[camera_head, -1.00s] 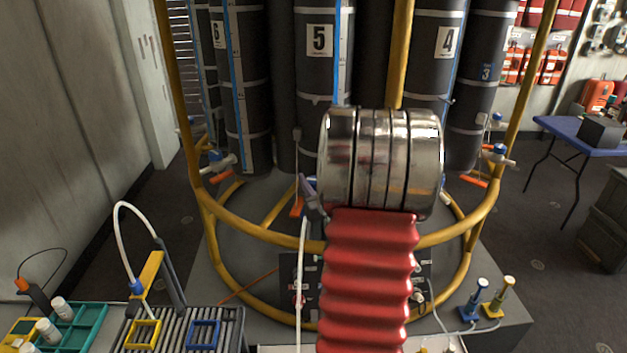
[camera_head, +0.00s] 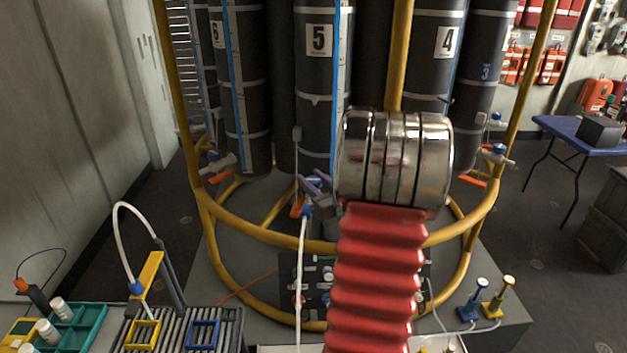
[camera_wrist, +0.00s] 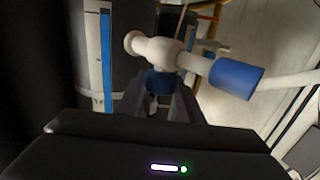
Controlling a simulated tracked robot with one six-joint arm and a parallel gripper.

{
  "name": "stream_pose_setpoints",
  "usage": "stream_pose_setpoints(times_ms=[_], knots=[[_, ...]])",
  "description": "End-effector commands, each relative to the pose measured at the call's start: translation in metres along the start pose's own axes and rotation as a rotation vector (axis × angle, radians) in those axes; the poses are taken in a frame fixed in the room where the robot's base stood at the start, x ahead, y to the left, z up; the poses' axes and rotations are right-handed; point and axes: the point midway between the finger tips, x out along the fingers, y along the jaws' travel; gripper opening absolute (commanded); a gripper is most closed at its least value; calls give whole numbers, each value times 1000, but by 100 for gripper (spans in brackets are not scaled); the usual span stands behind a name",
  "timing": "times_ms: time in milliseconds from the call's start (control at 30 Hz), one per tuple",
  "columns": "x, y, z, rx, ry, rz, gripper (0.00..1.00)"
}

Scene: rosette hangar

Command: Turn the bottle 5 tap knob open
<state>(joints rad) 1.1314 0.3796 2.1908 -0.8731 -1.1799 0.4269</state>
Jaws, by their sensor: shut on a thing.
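Bottle 5 (camera_head: 315,75) is a dark upright cylinder with a white label at the centre back in the head view. Its white tap (camera_wrist: 158,50) shows in the wrist view, with a blue knob (camera_wrist: 160,82) on its lower side. My gripper (camera_wrist: 160,100) is shut on the blue knob, one finger on each side. In the head view my gripper (camera_head: 318,187) is at the foot of bottle 5, partly hidden by my arm. The tap is mostly hidden there.
A blue connector (camera_wrist: 237,77) with a white hose joins the tap's right side. A yellow ring frame (camera_head: 270,243) surrounds the bottles. Bottle 4 (camera_head: 430,80) stands to the right. Other taps with blue knobs (camera_head: 498,149) hang nearby.

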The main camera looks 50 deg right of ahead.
Motion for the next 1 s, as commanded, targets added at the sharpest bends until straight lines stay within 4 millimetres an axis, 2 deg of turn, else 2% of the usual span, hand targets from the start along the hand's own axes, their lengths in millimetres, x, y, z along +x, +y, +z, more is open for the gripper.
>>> stream_pose_setpoints(times_ms=[600,1000], knots=[[-1,1,2,1,-2,-366,11],[-1,0,2,2,-2,-476,11]])
